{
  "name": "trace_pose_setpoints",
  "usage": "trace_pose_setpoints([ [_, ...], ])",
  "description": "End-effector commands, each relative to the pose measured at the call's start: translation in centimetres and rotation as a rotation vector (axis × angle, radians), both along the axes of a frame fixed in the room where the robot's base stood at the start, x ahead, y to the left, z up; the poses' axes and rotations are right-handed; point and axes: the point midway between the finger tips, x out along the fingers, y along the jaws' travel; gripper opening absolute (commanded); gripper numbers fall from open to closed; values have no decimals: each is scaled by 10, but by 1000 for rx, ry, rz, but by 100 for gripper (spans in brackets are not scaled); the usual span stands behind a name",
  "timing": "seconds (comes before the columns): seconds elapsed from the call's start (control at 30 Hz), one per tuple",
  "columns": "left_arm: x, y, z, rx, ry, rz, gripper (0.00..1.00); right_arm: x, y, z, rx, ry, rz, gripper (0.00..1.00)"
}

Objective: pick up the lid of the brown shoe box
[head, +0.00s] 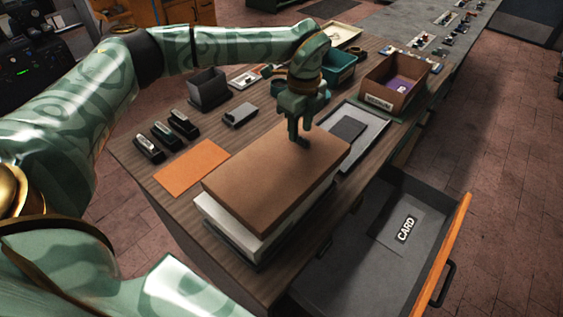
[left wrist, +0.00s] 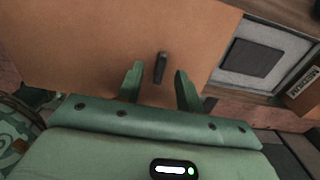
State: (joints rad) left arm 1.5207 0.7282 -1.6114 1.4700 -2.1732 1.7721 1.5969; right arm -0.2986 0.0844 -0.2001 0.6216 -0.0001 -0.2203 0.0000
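The brown lid (head: 270,170) lies flat on a pale shoe box (head: 232,232) near the table's front edge. A small dark handle (head: 303,142) stands up from the lid near its far end. My left gripper (head: 299,130) points down over that handle. In the left wrist view the lid (left wrist: 90,45) fills the upper left, and the two fingers of my left gripper (left wrist: 159,72) are apart, with the dark handle (left wrist: 160,66) showing between them. Neither finger visibly touches it. My right gripper is not in view.
An open drawer (head: 338,268) with a card sticks out at the front right. A grey tray (head: 372,138) lies behind the box. A brown open box (head: 394,85), a teal bin (head: 339,70) and a dark holder (head: 208,89) stand farther back. An orange sheet (head: 192,166) lies left.

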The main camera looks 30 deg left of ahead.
Motion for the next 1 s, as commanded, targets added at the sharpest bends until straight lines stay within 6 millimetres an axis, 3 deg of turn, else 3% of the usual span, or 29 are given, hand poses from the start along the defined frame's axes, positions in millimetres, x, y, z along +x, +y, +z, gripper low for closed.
trace_pose_setpoints([
  [0.13, 0, 0, -20, 0, 1, 2, 36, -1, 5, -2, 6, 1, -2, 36],
  [0.4, 0, 0, -23, 0, -1, 1, 36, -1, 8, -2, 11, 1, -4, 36],
  [0.53, 0, 0, -23, 0, -1, 1, 0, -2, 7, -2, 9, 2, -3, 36],
  [0.87, 0, 0, -22, 0, -1, 1, 0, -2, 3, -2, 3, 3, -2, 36],
  [1.0, 1, 0, -5, 0, -4, 1, 0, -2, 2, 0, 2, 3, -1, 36],
])
